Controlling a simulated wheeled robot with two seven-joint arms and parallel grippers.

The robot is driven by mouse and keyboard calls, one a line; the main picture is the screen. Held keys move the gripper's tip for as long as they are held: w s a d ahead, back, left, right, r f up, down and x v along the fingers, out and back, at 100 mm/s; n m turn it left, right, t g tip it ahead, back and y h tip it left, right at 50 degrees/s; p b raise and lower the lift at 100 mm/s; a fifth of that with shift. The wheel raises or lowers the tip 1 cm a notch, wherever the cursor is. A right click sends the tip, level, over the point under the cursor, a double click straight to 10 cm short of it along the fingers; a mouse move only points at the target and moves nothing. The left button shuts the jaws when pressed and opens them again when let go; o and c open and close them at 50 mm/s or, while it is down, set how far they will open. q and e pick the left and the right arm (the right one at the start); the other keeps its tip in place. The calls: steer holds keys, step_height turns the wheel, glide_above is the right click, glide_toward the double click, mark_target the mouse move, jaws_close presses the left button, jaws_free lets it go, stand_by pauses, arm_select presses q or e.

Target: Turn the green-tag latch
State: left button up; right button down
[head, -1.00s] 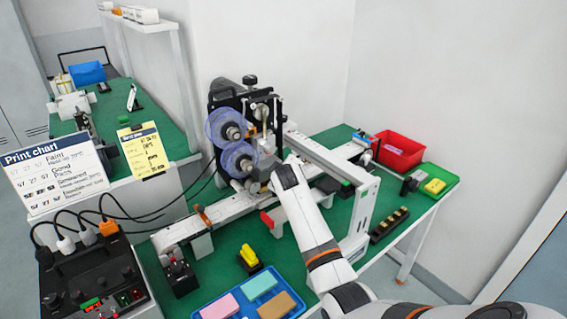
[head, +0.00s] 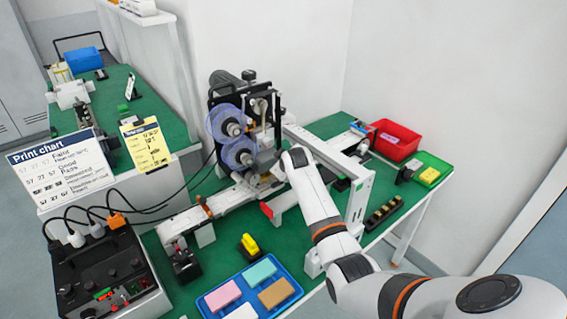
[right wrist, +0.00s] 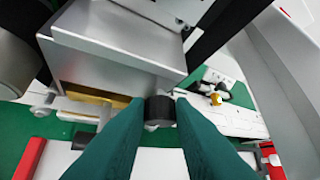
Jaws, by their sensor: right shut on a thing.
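My right arm reaches in from the right in the head view to the printing machine (head: 238,122), which has two blue-purple reels. My right gripper (right wrist: 160,118) has its teal fingers closed on a small black cylindrical knob (right wrist: 160,111) in the right wrist view. The knob sits at the lower edge of a grey metal block (right wrist: 120,45). In the head view the fingertips are mostly hidden by my wrist and the machine. I cannot clearly make out a green tag on the held part. My left gripper is out of view.
A white frame (head: 357,205) stands close to the right of my forearm. A blue tray (head: 236,306) with coloured blocks lies in front. A red bin (head: 396,140) and a green tray (head: 430,172) stand at right. A black control box (head: 100,275) is front left.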

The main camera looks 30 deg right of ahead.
steer(key=c, duration=1.3)
jaws_free()
steer(key=shift+o, duration=0.2)
steer(key=shift+r, duration=0.1)
steer(key=v, duration=1.2)
steer(key=shift+b, duration=0.45)
